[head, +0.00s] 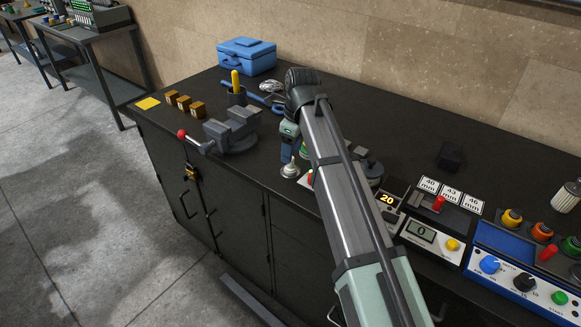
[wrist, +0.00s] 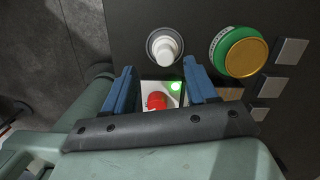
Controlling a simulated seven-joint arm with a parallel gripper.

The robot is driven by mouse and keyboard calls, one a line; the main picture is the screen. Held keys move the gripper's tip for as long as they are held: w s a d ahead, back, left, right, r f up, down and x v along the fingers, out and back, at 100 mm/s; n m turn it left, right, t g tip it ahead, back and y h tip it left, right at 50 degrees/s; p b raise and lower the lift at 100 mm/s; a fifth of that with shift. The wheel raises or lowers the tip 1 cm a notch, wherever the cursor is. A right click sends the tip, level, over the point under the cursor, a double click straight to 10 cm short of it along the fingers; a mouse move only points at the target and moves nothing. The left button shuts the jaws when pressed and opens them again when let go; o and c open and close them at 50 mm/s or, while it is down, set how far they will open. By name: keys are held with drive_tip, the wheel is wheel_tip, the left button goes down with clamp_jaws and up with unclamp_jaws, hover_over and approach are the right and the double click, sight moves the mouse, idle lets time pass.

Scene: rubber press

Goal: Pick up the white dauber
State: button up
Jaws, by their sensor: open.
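The white dauber (wrist: 165,44) stands upright on a round grey base at the top middle of the wrist view. In the head view it shows as a small pale knob (head: 290,169) on a silver base, near the bench's front edge. My gripper (wrist: 159,70) is open, with its two blue fingers apart and nothing between their tips. The dauber lies just beyond the fingertips, roughly in line with the gap. In the head view my arm hides much of the area behind it, and my fingers are hard to make out.
A red button (wrist: 157,101) and a lit green lamp lie below the finger gap. A green, gold-topped round part (wrist: 243,52) stands right of the dauber, with several grey square blocks beyond. A vise (head: 232,130) stands to the left, and control panels (head: 430,235) to the right.

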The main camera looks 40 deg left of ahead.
sight(290, 165)
drive_tip(key=shift+w+a+f, duration=0.1)
drive_tip(key=shift+a+f, duration=0.05)
drive_tip(key=shift+f, duration=0.7)
drive_tip(key=shift+w+a+f, duration=0.1)
drive_tip(key=shift+a+f, duration=0.1)
drive_tip(key=shift+f, duration=0.65)
drive_tip(key=shift+w+a+f, duration=0.1)
drive_tip(key=shift+a+f, duration=0.05)
drive_tip(key=shift+f, duration=0.7)
clamp_jaws()
